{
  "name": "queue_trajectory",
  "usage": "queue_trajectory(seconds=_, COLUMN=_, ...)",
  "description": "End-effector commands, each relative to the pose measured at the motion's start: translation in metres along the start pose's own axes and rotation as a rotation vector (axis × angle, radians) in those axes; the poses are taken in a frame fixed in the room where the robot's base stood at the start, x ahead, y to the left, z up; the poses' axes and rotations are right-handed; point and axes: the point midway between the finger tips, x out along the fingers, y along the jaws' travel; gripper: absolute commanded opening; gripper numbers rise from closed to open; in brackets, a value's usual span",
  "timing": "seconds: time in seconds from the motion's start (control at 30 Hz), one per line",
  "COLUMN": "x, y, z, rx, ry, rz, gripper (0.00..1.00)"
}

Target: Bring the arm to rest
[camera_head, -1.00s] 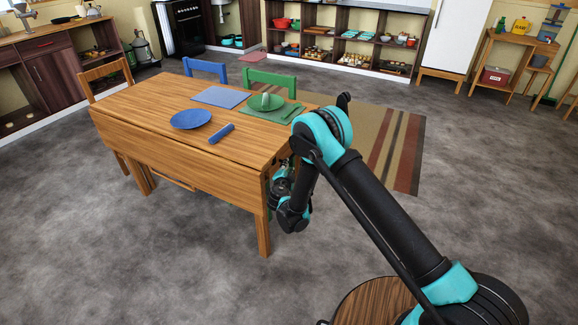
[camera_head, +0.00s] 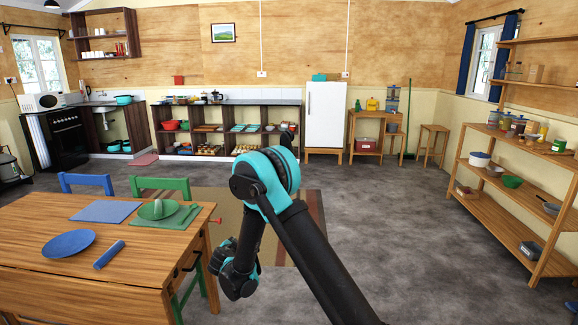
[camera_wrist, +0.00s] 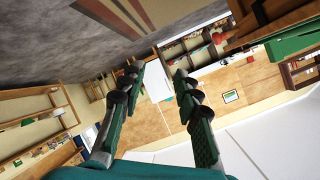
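My arm (camera_head: 315,258) is bent in the head view, with its elbow raised and its wrist part (camera_head: 235,270) hanging low beside the right end of the wooden table (camera_head: 60,262). The fingers cannot be clearly made out there. In the wrist view my gripper (camera_wrist: 158,75) has its two dark fingers spread apart. Nothing is held between them; only the distant room shows in the gap.
The table, close on the left, carries a blue plate (camera_head: 69,244), a blue roll (camera_head: 109,254) and a green plate (camera_head: 157,211). Blue (camera_head: 87,182) and green (camera_head: 161,186) chairs stand behind it. Shelves (camera_head: 520,190) line the right. Open grey floor lies between.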

Motion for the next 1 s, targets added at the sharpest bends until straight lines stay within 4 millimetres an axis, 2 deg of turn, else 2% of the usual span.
queue_trajectory(seconds=0.03, x=-0.004, y=0.013, z=-0.028, rx=-0.023, ry=-0.004, rz=0.04, gripper=0.33)
queue_trajectory(seconds=0.2, x=-0.024, y=0.058, z=-0.098, rx=-0.122, ry=-0.049, rz=0.157, gripper=0.33)
queue_trajectory(seconds=0.37, x=-0.053, y=0.105, z=-0.152, rx=-0.211, ry=-0.113, rz=0.252, gripper=0.33)
queue_trajectory(seconds=0.5, x=-0.087, y=0.148, z=-0.19, rx=-0.282, ry=-0.184, rz=0.318, gripper=0.33)
queue_trajectory(seconds=0.73, x=-0.153, y=0.218, z=-0.23, rx=-0.387, ry=-0.322, rz=0.386, gripper=0.33)
queue_trajectory(seconds=0.87, x=-0.195, y=0.255, z=-0.239, rx=-0.441, ry=-0.407, rz=0.4, gripper=0.33)
queue_trajectory(seconds=1.0, x=-0.241, y=0.292, z=-0.239, rx=-0.494, ry=-0.499, rz=0.395, gripper=0.33)
